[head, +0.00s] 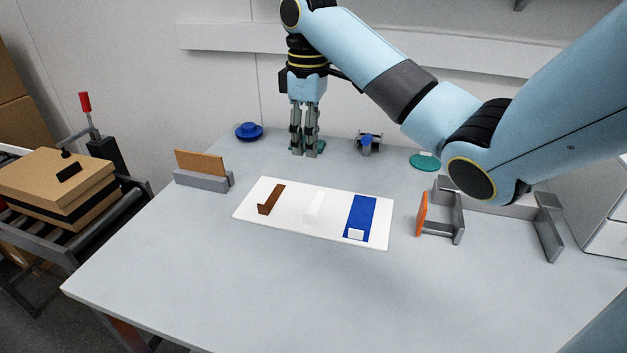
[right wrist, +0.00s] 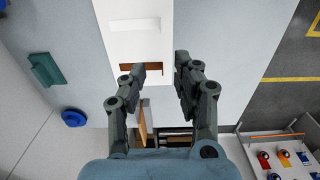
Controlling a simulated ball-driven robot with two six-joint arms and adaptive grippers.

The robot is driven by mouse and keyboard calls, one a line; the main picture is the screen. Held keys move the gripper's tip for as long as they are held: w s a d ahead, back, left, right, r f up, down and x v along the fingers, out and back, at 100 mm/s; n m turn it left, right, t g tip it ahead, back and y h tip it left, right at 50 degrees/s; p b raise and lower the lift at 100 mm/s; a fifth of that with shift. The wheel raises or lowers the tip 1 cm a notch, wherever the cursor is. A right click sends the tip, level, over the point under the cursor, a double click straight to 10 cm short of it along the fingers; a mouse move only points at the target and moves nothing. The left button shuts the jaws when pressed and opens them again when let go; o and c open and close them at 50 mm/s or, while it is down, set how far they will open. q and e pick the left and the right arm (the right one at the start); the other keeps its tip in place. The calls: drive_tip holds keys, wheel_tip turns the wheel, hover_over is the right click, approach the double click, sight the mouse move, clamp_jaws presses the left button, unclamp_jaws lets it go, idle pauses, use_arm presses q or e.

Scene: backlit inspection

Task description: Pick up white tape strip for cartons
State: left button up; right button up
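The white tape strip (head: 313,207) lies on a white board (head: 240,214) in the middle of the table, between a brown strip (head: 270,200) and a blue strip (head: 361,215). It is hard to make out against the board. In the right wrist view the white strip (right wrist: 137,25) shows at the top, beyond the brown strip (right wrist: 128,68). My right gripper (head: 307,151) hangs pointing down behind the board in the head view, apart from the strip. Its two fingers stand apart with nothing between them. My left gripper is not in view.
A grey holder with a brown plate (head: 200,161) stands left of the board. A blue disc (head: 249,131), a teal disc (head: 424,161) and a small blue clamp-like item (head: 367,143) are at the back. Grey brackets (head: 458,215) stand right. The table front is clear.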

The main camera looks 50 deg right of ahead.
wheel_tip(320, 180, down, 9)
drive_tip(key=b, duration=0.8)
hover_over(312, 215)
drive_tip(key=f, duration=0.4)
drive_tip(key=shift+w+f+b, duration=0.1)
drive_tip(key=shift+w+b, duration=0.25)
drive_tip(key=shift+b, duration=0.05)
drive_tip(key=f, duration=0.4)
drive_tip(key=shift+s+f, duration=0.3)
drive_tip(key=shift+s, duration=0.05)
drive_tip(key=shift+f, duration=0.4)
clamp_jaws()
